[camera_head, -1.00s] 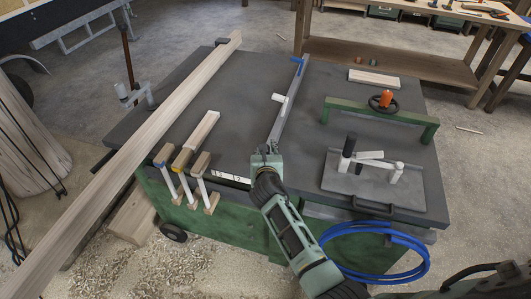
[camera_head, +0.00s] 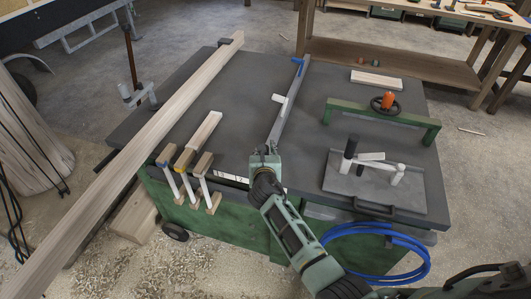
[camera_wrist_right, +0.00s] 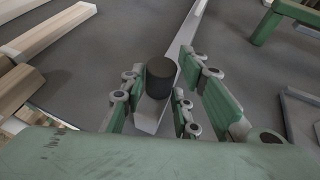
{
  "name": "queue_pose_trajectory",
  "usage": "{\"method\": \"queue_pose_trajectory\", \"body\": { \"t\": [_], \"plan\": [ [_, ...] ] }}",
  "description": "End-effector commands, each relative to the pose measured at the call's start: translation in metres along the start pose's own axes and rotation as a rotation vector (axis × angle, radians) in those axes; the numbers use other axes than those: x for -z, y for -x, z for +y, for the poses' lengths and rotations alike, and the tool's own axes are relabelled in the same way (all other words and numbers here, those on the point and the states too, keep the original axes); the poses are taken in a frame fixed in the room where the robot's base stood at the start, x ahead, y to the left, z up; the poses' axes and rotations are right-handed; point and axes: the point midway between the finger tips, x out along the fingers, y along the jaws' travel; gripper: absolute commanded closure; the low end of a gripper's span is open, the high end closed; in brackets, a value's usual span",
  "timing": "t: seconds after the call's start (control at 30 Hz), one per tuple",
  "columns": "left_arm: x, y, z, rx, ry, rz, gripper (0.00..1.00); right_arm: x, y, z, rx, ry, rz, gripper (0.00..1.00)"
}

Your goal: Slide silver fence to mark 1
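The silver fence (camera_head: 287,108) is a long narrow bar lying across the dark table top, with a blue part (camera_head: 299,65) at its far end and a white block (camera_head: 279,98) on it. My right gripper (camera_head: 265,160) is at the fence's near end, by the table's front edge. In the right wrist view, a black knob (camera_wrist_right: 160,76) stands on the fence bar (camera_wrist_right: 152,116), between the fingers of the right gripper (camera_wrist_right: 160,98). Firm contact is not clear. A white scale strip (camera_head: 232,178) with a visible 2 lies left of the gripper. My left gripper is not seen.
A long wooden beam (camera_head: 140,150) crosses the table's left side. A green bar with an orange knob (camera_head: 388,101) and a grey plate fixture (camera_head: 375,180) sit at right. A blue hose (camera_head: 425,255) hangs in front.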

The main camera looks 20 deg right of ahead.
Motion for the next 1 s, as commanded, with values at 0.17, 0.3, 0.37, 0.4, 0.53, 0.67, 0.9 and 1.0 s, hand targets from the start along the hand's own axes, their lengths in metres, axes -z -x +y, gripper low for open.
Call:
{"method": "queue_pose_trajectory", "body": {
  "t": [0.17,0.3,0.37,0.4,0.53,0.67,0.9,1.0],
  "plan": [
    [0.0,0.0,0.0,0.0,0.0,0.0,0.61,0.0,0.0,0.0,0.0,0.001,0.0,0.59],
    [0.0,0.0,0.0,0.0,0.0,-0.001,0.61,0.0,0.0,-0.001,0.001,0.002,-0.001,0.59],
    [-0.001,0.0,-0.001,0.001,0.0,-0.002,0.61,-0.001,0.0,-0.001,0.001,0.002,-0.001,0.59],
    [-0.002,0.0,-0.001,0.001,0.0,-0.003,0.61,-0.001,0.0,-0.001,0.001,0.002,-0.001,0.59],
    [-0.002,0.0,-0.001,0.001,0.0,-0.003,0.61,0.0,0.007,-0.001,0.002,0.002,-0.001,0.59],
    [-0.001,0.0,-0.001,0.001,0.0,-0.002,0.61,0.001,0.025,-0.001,0.001,0.003,-0.001,0.59],
    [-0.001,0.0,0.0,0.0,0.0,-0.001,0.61,0.0,0.074,0.0,-0.001,0.003,-0.001,0.59],
    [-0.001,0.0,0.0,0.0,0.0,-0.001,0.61,0.001,0.092,0.0,-0.001,0.003,0.0,0.59]
  ]
}}
